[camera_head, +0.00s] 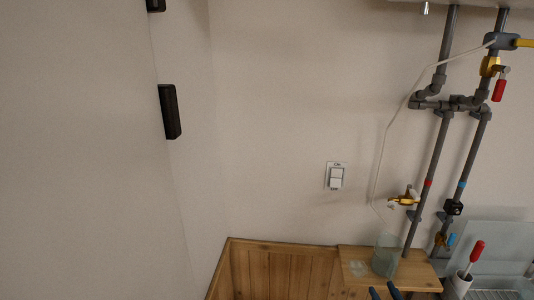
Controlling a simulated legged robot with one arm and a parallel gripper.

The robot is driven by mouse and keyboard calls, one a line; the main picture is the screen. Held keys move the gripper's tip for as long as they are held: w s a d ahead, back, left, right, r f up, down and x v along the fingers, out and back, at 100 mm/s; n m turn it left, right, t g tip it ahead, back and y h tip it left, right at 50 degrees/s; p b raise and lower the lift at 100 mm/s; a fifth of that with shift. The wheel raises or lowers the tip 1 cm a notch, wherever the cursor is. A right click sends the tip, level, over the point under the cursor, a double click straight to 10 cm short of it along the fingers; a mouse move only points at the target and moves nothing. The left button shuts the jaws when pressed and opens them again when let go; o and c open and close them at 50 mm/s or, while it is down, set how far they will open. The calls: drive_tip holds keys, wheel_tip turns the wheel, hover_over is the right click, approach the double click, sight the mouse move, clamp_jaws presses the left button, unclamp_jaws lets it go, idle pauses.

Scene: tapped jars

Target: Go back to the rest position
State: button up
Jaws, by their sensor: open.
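My gripper (384,292) shows only as two dark fingertips at the bottom edge, right of the middle. The tips are apart with nothing seen between them; the rest of it is out of frame. A clear glass jar (384,264) stands on a wooden ledge (414,274), just above and behind the fingertips in the picture. A brass tap (404,200) on the grey pipes is above the jar.
Grey pipes (433,160) run down the right side, with a red-handled valve (498,90) near the top. A white cable hangs beside them. A white holder (459,284) with a red-handled tool is at lower right. A switch (336,176) is on the bare wall.

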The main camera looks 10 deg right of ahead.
drive_tip(key=a+r+n+g+y, duration=0.2)
drive_tip(key=a+r+n+y, duration=0.15)
drive_tip(key=a, duration=0.25)
drive_tip(key=a+r+n+g+y+b, duration=0.1)
drive_tip(key=a+r+n+y, duration=0.2)
drive_tip(key=a+n+y, duration=0.3)
drive_tip(key=a+r+n+g+y, duration=0.2)
drive_tip(key=a+r+n+y, duration=0.15)
drive_tip(key=a, duration=0.35)
drive_tip(key=s+a+r+n+g+y+b, duration=0.1)
drive_tip(key=s+a+n+g, duration=0.35)
drive_tip(key=a, duration=0.25)
drive_tip(key=s+a+r+n+g+y+b, duration=0.1)
drive_tip(key=s+a+n+g+y, duration=0.15)
drive_tip(key=a+n+g, duration=0.35)
drive_tip(key=s+a+f+n+g+h+b, duration=0.1)
drive_tip(key=s+a+f+n+g+h, duration=0.2)
drive_tip(key=s, duration=0.5)
drive_tip(key=s+a+f+n+g+h, duration=0.1)
drive_tip(key=s+a+n+g+h, duration=0.1)
drive_tip(key=s+n+g+h, duration=0.45)
drive_tip(key=s+d+t+h+b, duration=0.2)
drive_tip(key=s+d+t+h, duration=0.1)
drive_tip(key=s+d+h, duration=0.5)
drive_tip(key=d, duration=0.3)
drive_tip(key=shift+s+d+f+n+t, duration=0.3)
drive_tip(key=shift+s+f, duration=0.05)
